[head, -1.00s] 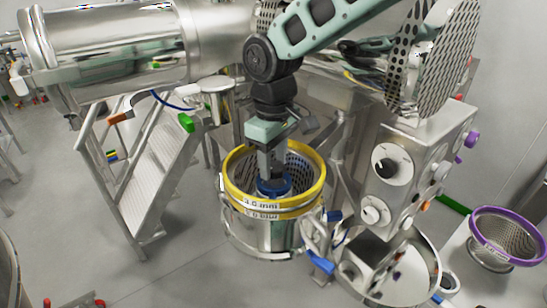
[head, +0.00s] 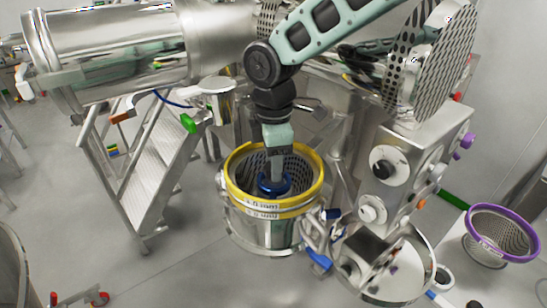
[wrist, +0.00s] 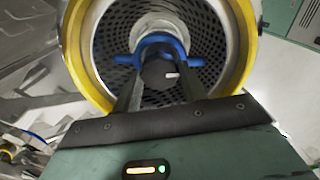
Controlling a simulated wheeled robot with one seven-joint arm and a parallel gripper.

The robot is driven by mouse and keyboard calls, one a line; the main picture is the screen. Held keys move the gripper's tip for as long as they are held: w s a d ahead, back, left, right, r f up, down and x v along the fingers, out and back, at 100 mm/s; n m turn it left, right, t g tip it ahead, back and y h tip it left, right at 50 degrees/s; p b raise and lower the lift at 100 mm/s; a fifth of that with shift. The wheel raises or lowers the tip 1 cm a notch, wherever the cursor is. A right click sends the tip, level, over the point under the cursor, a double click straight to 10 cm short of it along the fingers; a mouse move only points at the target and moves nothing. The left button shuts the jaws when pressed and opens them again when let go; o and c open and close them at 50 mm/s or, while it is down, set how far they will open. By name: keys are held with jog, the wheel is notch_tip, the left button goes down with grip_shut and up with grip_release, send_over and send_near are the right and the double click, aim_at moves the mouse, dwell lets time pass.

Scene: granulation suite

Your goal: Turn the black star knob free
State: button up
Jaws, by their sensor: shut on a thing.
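The black star knob (wrist: 158,74) is dark with a small white mark. In the wrist view it sits at the middle of a blue hub (wrist: 174,44) inside a perforated basket. My gripper (wrist: 158,84) points down into the basket, its two fingers shut on either side of the knob. In the head view my gripper (head: 274,174) reaches down into the steel basket with the yellow rim (head: 231,184). The blue hub (head: 274,190) shows below the fingers. The knob itself is hidden there.
A steel control box with dials (head: 410,165) stands close on the right. A purple-rimmed basket (head: 497,240) sits on a table at far right. Steel steps (head: 150,160) stand to the left. A large steel cylinder (head: 115,55) is at upper left. Open floor lies at front left.

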jog(key=shift+n, duration=0.5)
jog(key=o, duration=1)
notch_tip(320, 180, up, 18)
jog(key=b, duration=0.4)
jog(key=shift+f, duration=0.25)
